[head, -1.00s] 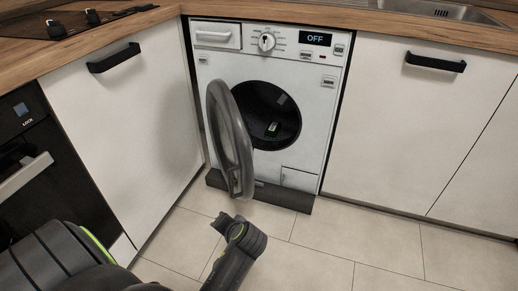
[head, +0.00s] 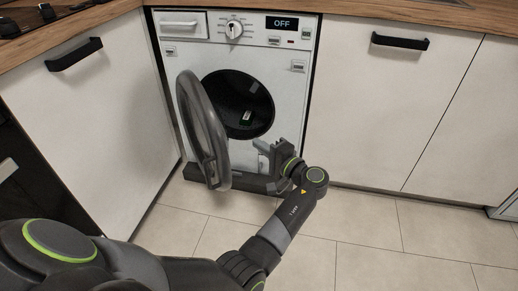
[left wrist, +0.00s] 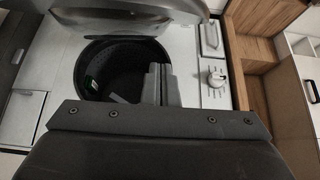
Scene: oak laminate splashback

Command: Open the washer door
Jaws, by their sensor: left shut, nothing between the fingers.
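The white washer (head: 290,95) stands under the counter, and its display reads OFF. Its round grey-rimmed door (head: 202,128) is swung open to the left, standing well out from the front. The dark drum opening (head: 262,122) is exposed, with a small green-marked item inside. My left gripper (head: 268,148) is in front of the washer, at the lower right of the opening, right of the door and apart from it. In the left wrist view its closed fingers (left wrist: 160,85) show against the drum opening, with the door (left wrist: 140,12) along the top edge. My right gripper is not in view.
A white cabinet with a black handle (head: 75,54) stands left of the washer, close to the open door. Another cabinet with a black handle (head: 400,42) stands to the right. The tiled floor (head: 370,225) in front is clear.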

